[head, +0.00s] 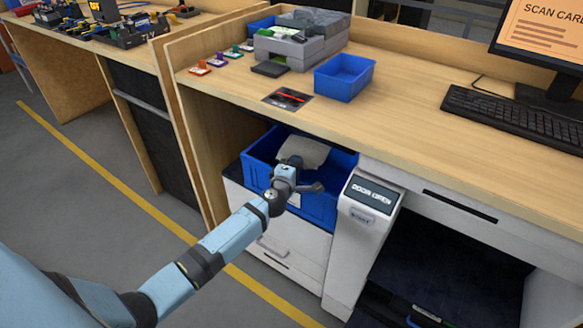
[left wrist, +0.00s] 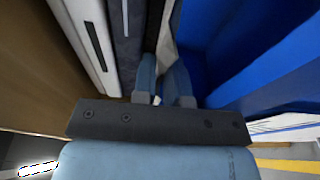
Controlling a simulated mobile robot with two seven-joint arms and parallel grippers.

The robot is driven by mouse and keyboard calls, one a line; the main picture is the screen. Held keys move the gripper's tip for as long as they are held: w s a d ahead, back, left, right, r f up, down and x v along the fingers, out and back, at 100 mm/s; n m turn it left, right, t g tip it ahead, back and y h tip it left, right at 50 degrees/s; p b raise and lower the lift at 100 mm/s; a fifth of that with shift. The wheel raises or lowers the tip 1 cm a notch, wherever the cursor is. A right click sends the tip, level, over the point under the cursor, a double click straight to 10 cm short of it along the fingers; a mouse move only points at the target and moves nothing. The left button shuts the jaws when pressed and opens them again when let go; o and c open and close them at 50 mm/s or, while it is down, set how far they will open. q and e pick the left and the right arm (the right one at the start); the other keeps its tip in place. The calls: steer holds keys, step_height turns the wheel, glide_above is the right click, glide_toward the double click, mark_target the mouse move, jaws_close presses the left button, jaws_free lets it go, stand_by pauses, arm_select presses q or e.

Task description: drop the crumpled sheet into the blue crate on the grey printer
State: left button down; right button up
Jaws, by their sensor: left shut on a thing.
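The crumpled sheet (head: 304,151) is off-white and shows just beyond my left gripper (head: 292,163) in the head view. The gripper is shut on it, over the opening of the blue crate (head: 318,206). In the left wrist view, the fingers (left wrist: 164,84) are close together, with a pale strip of the sheet (left wrist: 167,40) at their tips. The blue crate (left wrist: 275,75) fills the right of that view. The crate sits on the grey printer (head: 285,243), under the counter. How far the sheet is above the crate floor cannot be told. My right gripper is not in view.
The wooden counter (head: 400,95) overhangs the crate's back. A white unit (head: 360,225) with a "DOOR OPEN" display stands close on the crate's right. A wooden side panel (head: 200,160) is on the left. A smaller blue bin (head: 345,77) stands on the counter.

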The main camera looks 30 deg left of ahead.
arm_select(q)
steer(key=shift+w, duration=0.15)
steer(key=c, duration=1.1)
jaws_free()
steer(key=shift+f, duration=0.15)
steer(key=s+p, duration=0.2)
steer(key=s, duration=1)
steer(key=shift+a+p, duration=0.4)
steer(key=shift+a, duration=0.05)
